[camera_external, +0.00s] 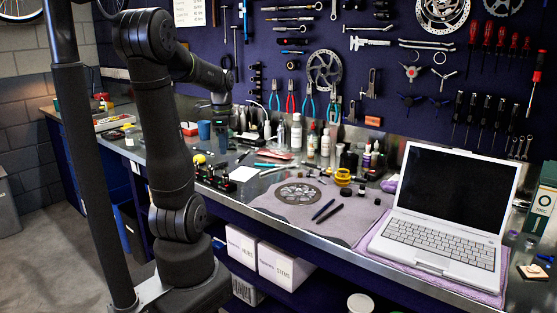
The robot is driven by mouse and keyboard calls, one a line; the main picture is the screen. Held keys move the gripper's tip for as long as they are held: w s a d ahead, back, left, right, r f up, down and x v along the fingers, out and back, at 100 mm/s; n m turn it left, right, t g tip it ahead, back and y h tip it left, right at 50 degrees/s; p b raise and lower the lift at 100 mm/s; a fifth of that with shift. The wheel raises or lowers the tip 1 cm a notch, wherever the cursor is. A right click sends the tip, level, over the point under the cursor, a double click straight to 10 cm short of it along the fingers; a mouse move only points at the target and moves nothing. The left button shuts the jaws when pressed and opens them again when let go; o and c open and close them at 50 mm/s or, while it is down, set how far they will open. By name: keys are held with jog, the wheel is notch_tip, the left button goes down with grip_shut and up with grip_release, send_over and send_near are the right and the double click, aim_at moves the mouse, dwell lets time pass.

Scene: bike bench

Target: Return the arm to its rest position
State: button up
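My arm stands at the left of the external view, its base beside the front edge of the workbench (340,248). The upper arm rises nearly upright, and the forearm reaches back and right over the bench. My gripper (221,145) appears as a dark shape at the end of the arm, above the back left part of the bench. It points downward near a blue cup (204,130). The fingers are too small and dark to tell whether they are open or shut, or whether they hold anything.
Several bottles (296,132) stand along the back of the bench. A brake disc (298,193) lies on a grey cloth (268,205). An open laptop (445,215) sits at the right. A dark pole (88,165) stands left of my arm. Tools hang on the wall.

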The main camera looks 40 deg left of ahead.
notch_tip(320, 180, up, 9)
notch_tip(320, 180, down, 18)
jog(key=shift+r, duration=0.25)
jog(key=shift+f, duration=0.25)
jog(key=n, duration=1)
jog(key=shift+a+r+n, duration=0.1)
jog(key=shift+n, duration=0.2)
jog(key=shift+r, duration=1.7)
